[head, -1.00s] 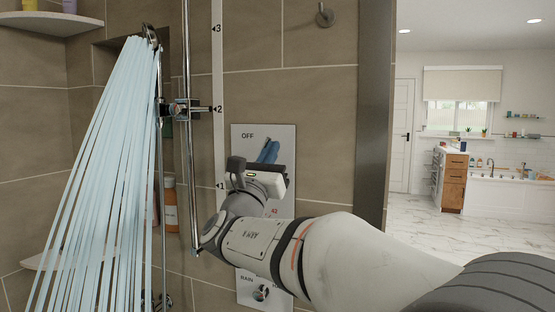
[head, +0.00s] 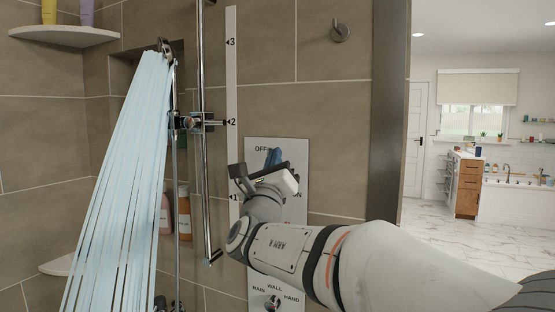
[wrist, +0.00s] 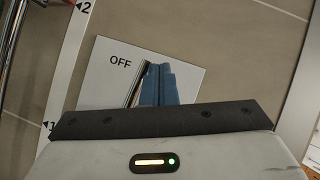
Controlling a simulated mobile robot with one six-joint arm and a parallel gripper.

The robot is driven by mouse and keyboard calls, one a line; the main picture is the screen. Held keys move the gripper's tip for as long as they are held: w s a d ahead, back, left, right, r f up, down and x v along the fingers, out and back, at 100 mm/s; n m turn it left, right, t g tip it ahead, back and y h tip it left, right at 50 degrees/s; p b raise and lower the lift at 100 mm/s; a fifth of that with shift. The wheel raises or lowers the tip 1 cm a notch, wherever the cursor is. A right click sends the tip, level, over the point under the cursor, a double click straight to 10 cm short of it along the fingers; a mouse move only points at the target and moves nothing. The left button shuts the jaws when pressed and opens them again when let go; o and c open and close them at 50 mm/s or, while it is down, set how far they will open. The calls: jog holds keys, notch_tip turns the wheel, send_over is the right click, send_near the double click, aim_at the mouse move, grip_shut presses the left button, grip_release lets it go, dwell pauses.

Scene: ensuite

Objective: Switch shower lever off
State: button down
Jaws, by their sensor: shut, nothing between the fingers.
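The white control plate (head: 258,205) on the tiled wall bears the word OFF at its upper left, and it also shows in the wrist view (wrist: 97,82). My gripper (head: 273,153) is in front of the plate's upper part, its blue fingers together and empty. In the wrist view the fingers (wrist: 158,68) are just right of OFF. A shiny metal piece, apparently the shower lever (wrist: 136,91), shows along their left side; I cannot tell whether they touch. In the head view my gripper hides the lever. Water (head: 125,180) streams from the shower head (head: 165,47).
A vertical chrome rail (head: 205,150) and a numbered strip (head: 231,85) stand left of the plate. Below is a RAIN/WALL/HAND knob (head: 272,303). Bottles (head: 184,213) stand in the niche. A dark wall edge (head: 388,120) lies to the right, with open bathroom beyond.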

jog(key=s+d+f+b, duration=0.1)
jog(key=s+d+b, duration=0.2)
jog(key=s, duration=0.9)
jog(key=shift+s+d, duration=0.2)
jog(key=shift+d, duration=0.45)
